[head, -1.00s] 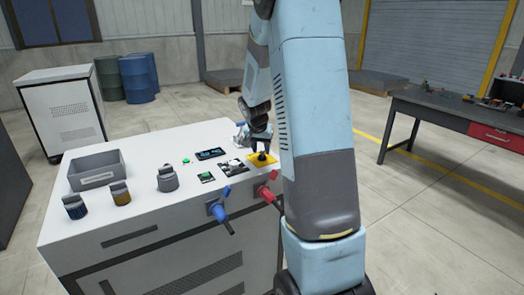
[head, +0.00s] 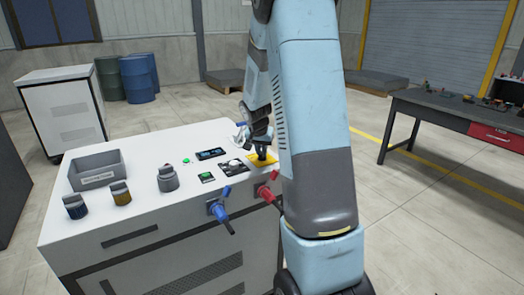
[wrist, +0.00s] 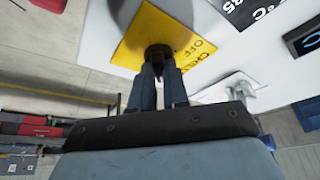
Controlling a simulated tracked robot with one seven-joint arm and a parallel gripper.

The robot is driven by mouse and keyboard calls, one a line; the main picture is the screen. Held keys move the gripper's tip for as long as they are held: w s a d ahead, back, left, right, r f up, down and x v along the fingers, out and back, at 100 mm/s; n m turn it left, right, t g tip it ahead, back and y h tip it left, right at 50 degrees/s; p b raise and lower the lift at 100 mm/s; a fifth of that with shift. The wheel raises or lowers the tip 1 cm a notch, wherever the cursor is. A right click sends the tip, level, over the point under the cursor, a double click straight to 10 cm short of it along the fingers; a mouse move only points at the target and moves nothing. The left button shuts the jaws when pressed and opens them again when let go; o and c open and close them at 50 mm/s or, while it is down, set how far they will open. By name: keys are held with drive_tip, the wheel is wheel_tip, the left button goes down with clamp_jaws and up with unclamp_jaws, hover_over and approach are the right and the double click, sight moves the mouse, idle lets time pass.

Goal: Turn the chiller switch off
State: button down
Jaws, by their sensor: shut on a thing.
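The chiller switch is a dark knob (wrist: 158,53) on a yellow plate (wrist: 145,32), whose lettering shows "OFF" and part of "CHILLER" in the wrist view. In the head view the yellow plate (head: 265,160) lies at the right end of the white cabinet top, and the knob is mostly hidden by my fingers. My gripper (wrist: 158,72) comes down on the knob, with its two dark fingers shut on it. It also shows in the head view (head: 262,152), beside my large blue arm link. The knob's exact pointing direction is hidden.
Close by on the white cabinet (head: 130,170) are a black-plated dial (head: 234,166), a display (head: 211,154) and green buttons. A blue handle (head: 222,216) and a red handle (head: 266,194) stick out at the front edge. A grey bin (head: 97,171) and several small containers stand left.

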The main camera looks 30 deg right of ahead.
idle(0.4)
drive_tip(key=n, duration=0.2)
drive_tip(key=n+y, duration=0.1)
drive_tip(key=n, duration=0.1)
drive_tip(key=shift+s+d+t, duration=0.1)
drive_tip(key=shift+d+t, duration=0.15)
drive_tip(key=shift+t, duration=0.15)
drive_tip(key=n+y, duration=0.2)
drive_tip(key=n, duration=0.3)
drive_tip(key=shift+d, duration=0.15)
drive_tip(key=n+y, duration=0.1)
drive_tip(key=n, duration=0.3)
drive_tip(key=shift+d+y, duration=0.15)
drive_tip(key=shift+y, duration=0.25)
drive_tip(key=n+g+y, duration=0.1)
drive_tip(key=n, duration=0.3)
drive_tip(key=shift+d+n, duration=0.15)
drive_tip(key=shift+n, duration=0.25)
drive_tip(key=c, duration=1.1)
unclamp_jaws()
